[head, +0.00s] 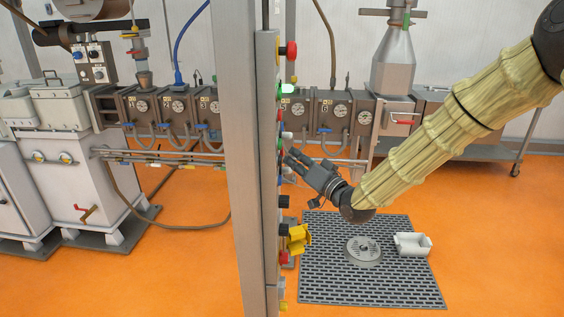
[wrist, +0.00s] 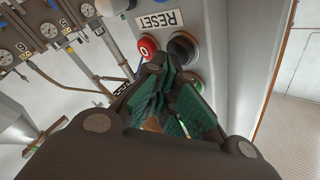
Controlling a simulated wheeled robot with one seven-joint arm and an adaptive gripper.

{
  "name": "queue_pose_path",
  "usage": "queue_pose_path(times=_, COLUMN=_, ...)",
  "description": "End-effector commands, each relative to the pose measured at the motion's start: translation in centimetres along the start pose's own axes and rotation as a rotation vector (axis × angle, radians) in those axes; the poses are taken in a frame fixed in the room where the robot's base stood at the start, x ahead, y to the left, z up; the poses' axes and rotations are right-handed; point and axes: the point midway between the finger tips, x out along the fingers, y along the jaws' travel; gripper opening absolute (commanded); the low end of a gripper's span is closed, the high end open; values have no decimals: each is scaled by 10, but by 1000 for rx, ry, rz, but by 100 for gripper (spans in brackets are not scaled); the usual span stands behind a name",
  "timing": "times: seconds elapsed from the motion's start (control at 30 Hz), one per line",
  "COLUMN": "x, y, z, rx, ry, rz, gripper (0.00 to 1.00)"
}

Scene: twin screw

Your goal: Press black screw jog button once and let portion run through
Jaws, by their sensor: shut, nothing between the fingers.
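My gripper (head: 290,160) is shut and empty, with its fingertips close to the button face of the upright control panel (head: 265,150). In the wrist view its green-padded fingers (wrist: 168,75) end just beside a black round button (wrist: 183,47) and a red button (wrist: 147,47). I cannot tell whether the fingertips touch either one. Part of the black button's edge is hidden by the fingers. In the head view the panel is nearly edge-on, so button labels are unreadable; a black knob (head: 284,201) sticks out lower down.
A RESET label (wrist: 158,20) sits beside the buttons. Behind stands the barrel machine (head: 335,108) with gauges. Orange floor is clear at right.

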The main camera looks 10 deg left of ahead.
Motion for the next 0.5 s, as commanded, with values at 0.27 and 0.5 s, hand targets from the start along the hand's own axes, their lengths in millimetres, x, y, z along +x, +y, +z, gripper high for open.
queue_pose_path(times=0.27, x=-7, y=5, z=-5, rx=0, ry=0, rz=1, gripper=0)
queue_pose_path(times=0.5, x=-7, y=5, z=-5, rx=0, ry=1, rz=1, gripper=0)
